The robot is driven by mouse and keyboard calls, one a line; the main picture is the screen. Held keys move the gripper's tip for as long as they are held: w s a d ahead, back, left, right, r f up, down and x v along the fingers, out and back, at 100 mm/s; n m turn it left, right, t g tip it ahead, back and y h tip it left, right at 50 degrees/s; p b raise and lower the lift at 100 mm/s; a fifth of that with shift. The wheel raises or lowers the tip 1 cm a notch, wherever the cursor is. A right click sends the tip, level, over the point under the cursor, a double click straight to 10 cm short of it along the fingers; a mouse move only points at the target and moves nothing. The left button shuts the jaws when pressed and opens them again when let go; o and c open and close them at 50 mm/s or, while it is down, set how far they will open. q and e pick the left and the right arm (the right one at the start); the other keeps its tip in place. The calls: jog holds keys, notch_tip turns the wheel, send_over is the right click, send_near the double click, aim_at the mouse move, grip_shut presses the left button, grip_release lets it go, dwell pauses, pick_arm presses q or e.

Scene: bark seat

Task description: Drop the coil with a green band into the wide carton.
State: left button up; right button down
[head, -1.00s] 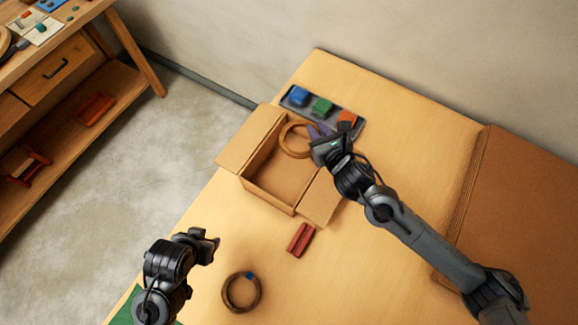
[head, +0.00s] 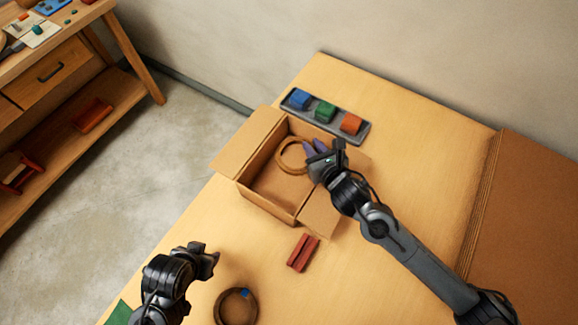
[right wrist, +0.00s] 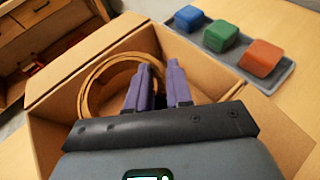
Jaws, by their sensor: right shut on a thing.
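My right gripper (head: 312,152) is shut on a plain brown coil (head: 280,157), gripping its right side; no band shows, and the fingers cover part of the ring. The right wrist view shows the coil (right wrist: 85,98) within the outline of the open carton (right wrist: 52,112), left of the purple fingers (right wrist: 158,82). I cannot tell exactly how deep it hangs. In the head view the carton (head: 266,212) stands on the table with its flaps spread. My left gripper (head: 214,260) is off to the lower left, away from the carton; its jaw opening is unclear.
A coil with a blue band (head: 222,308) lies on the table (head: 400,130) near the front. Red blocks (head: 302,253) lie before the carton. A grey tray (head: 342,142) with blue, green and orange blocks stands behind it. A brown board (head: 530,220) is at right.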

jog(key=shift+f, duration=0.25)
jog(key=c, duration=0.9)
grip_release()
jog(key=shift+c, duration=0.2)
jog(key=shift+s, duration=0.1)
jog(key=v, duration=0.9)
jog(key=shift+s+d+r, duration=0.1)
jog(key=shift+d+r, duration=0.05)
jog(key=shift+d, duration=0.05)
jog(key=shift+s+d+r, duration=0.2)
jog(key=shift+s+r, duration=0.1)
jog(key=shift+s, duration=0.2)
